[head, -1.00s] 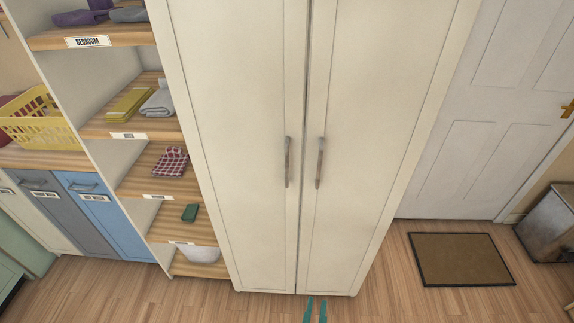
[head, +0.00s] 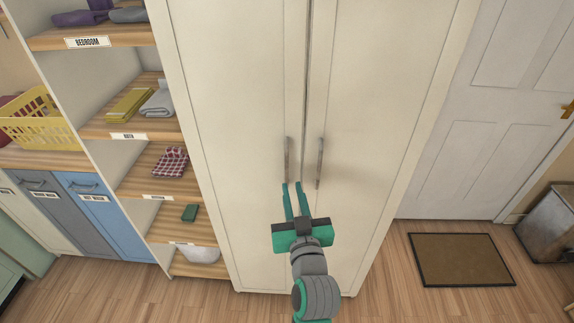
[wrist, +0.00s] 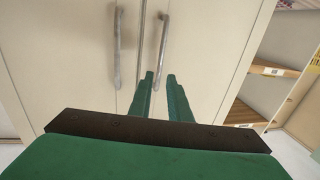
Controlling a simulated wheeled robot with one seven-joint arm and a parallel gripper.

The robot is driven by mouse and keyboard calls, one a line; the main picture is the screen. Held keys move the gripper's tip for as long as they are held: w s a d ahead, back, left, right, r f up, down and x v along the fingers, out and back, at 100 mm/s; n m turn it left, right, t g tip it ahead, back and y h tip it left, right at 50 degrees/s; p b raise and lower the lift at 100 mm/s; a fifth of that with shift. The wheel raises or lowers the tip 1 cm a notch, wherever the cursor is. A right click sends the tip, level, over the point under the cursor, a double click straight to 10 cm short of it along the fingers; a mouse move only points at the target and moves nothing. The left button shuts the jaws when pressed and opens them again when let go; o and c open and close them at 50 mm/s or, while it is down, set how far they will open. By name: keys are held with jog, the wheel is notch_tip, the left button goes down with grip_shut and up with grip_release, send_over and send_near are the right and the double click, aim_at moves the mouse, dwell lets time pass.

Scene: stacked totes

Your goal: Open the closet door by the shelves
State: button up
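The tall cream closet has two doors. The left door (head: 240,120) is beside the shelves, and its vertical metal bar handle (head: 287,155) is near the centre seam. The right door (head: 385,100) has a matching handle (head: 320,163). Both doors are shut. My gripper (head: 292,184) is open and empty, its two green fingers pointing up at the lower end of the left door's handle. In the wrist view, that handle (wrist: 163,38) rises just beyond my fingertips (wrist: 160,76), and the other handle (wrist: 117,48) is further left. Contact with the handle cannot be told.
Open shelves (head: 125,130) with folded cloths stand left of the closet, with a yellow basket (head: 38,118) beyond. A white door (head: 480,130), a brown mat (head: 460,259) and a metal bin (head: 550,225) are at the right. The floor before the closet is wooden.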

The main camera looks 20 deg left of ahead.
aim_at(287, 166)
jog(key=x, duration=1)
jog(key=shift+w+a, duration=0.15)
jog(key=shift+w, duration=0.15)
grip_shut()
